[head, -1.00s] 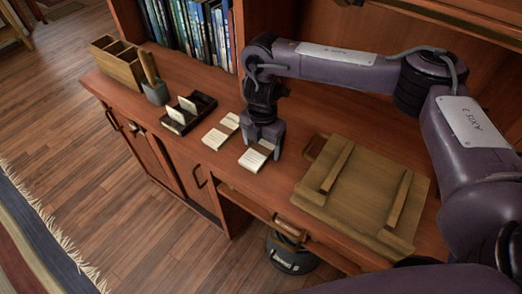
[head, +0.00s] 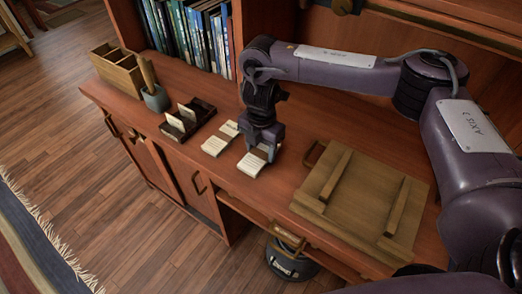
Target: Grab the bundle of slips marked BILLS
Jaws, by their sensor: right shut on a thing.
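Two small bundles of pale slips lie side by side on the wooden desk, and their markings are too small to read. My right gripper (head: 263,142) points down over the right bundle (head: 251,164) and is shut on it. The front part of that bundle shows; the back part is hidden by the gripper. The left bundle (head: 216,144) lies just to the left, apart from the gripper. My left gripper is not in view.
A dark slip holder (head: 188,122) with upright cards stands left of the bundles. Behind it are a grey cup (head: 156,100), a wooden box (head: 118,68) and a row of books (head: 190,35). A wooden board with two battens (head: 365,200) lies to the right.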

